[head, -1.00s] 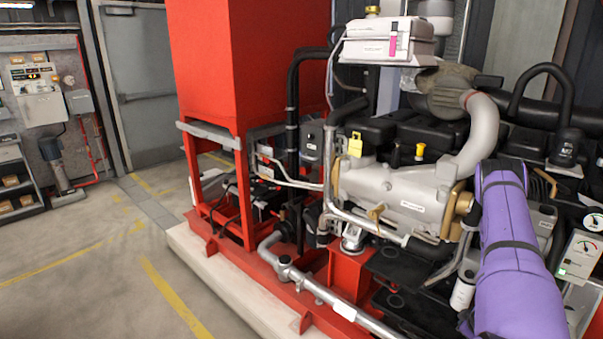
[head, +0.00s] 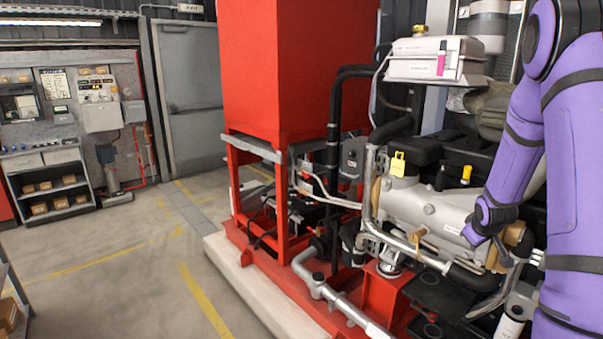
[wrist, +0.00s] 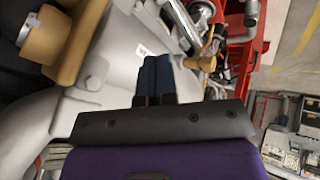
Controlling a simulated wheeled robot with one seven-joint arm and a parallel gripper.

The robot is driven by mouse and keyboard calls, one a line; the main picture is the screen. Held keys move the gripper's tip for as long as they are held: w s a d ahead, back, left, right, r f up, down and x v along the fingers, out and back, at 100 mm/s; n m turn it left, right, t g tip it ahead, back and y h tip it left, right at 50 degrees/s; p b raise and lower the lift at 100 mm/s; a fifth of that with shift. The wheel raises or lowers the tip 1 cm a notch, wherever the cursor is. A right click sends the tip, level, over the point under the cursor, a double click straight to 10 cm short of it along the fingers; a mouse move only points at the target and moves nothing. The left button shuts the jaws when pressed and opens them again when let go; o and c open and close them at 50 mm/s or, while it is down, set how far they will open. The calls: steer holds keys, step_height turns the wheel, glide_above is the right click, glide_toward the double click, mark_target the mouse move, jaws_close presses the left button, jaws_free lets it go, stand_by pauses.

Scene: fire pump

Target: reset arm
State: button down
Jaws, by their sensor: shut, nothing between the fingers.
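My purple arm is folded at the right of the head view, in front of the engine (head: 420,205). Its lower end hangs close to the engine's grey housing. In the wrist view my gripper (wrist: 155,68) is shut, its dark blue fingers together with nothing between them. Behind the fingers the wrist view shows the grey housing (wrist: 115,80) with a small white label and a brass fitting (wrist: 48,38). I cannot tell whether the fingertips touch the housing.
A tall red tank (head: 285,65) stands on a red frame left of the engine. A white control box (head: 432,60) sits above the engine. A grey shelf with boxes (head: 50,185) is at the far left. The floor (head: 120,270) in the left foreground is mostly open.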

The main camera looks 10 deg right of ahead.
steer(key=s+a+r+m+y, duration=0.1)
steer(key=s+a+r, duration=0.3)
steer(key=a+r, duration=0.6)
steer(key=s+a+r+y, duration=0.1)
steer(key=s+a+r, duration=0.3)
steer(key=a+r, duration=0.65)
steer(key=s+a+r+y, duration=0.1)
steer(key=s+a+r, duration=0.2)
steer(key=s+a, duration=0.3)
steer(key=s+a+r+y, duration=0.1)
steer(key=s+a+r, duration=0.2)
steer(key=s+a, duration=0.4)
steer(key=s, duration=0.6)
steer(key=shift+s+a+r, duration=0.1)
